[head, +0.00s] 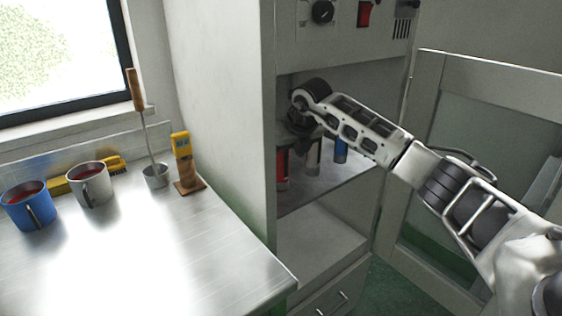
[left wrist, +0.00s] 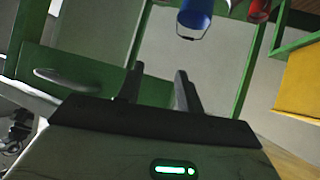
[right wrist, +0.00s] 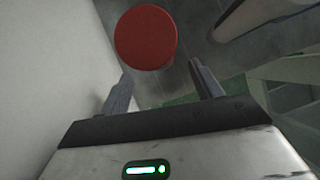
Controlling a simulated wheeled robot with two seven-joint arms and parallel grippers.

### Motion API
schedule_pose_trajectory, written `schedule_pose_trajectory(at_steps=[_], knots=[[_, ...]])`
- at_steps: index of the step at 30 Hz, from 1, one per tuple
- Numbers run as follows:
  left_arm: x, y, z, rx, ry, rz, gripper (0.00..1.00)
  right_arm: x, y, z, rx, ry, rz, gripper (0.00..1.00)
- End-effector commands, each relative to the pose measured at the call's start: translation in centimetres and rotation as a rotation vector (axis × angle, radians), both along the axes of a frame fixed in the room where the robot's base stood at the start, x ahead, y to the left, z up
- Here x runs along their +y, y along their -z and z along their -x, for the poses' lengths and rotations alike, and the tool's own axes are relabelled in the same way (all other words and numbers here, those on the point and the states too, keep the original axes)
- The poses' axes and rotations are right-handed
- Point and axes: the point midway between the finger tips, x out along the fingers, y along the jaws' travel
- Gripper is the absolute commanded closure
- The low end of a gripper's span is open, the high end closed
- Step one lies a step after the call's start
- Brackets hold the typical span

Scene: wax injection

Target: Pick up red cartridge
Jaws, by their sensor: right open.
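The red cartridge (head: 283,170) stands upright in the open machine compartment, at its left side, partly hidden by my right arm. In the right wrist view its round red top (right wrist: 145,38) shows just beyond the fingertips, slightly left of centre. My right gripper (right wrist: 160,80) is open, with nothing between its fingers. In the head view my right gripper (head: 300,122) is above the cartridge, its fingers hard to make out. My left gripper (left wrist: 158,75) is open and empty, and out of the head view.
A grey cartridge (head: 313,156) and a blue cartridge (head: 341,150) stand to the right of the red one. The cabinet's left wall (head: 227,120) is close. An open glazed door (head: 470,150) is at right. Mugs and tools stand on the metal counter (head: 150,255).

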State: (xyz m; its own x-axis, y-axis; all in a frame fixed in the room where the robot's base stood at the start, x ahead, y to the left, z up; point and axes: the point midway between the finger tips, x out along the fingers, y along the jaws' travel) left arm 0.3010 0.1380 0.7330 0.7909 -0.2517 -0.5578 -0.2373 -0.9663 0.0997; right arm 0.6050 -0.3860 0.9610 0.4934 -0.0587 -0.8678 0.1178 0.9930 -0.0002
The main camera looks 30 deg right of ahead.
Motion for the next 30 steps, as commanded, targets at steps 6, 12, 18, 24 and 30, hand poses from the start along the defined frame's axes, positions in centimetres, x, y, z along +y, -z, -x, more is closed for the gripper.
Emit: schedule_pose_trajectory(at_steps=[6,12,18,24,30], knots=[[0.1,-0.5,-0.3,-0.003,0.004,-0.01,0.64,-0.2,0.2,-2.4,0.002,0.0,-0.002,0.35],[0.2,0.0,-0.1,0.007,0.006,-0.018,0.64,-0.3,1.0,-2.7,-0.001,-0.001,0.001,0.35],[0.2,0.0,-0.1,0.007,0.007,-0.018,0.64,-0.3,1.0,-2.7,-0.001,0.0,0.0,0.55],[0.1,-0.1,-0.1,0.004,0.007,-0.017,0.64,-0.3,0.9,-2.7,-0.003,0.0,-0.001,0.89],[0.1,-0.2,-0.1,0.003,0.006,-0.017,0.64,-0.3,0.9,-2.7,-0.003,0.0,0.0,0.89]])
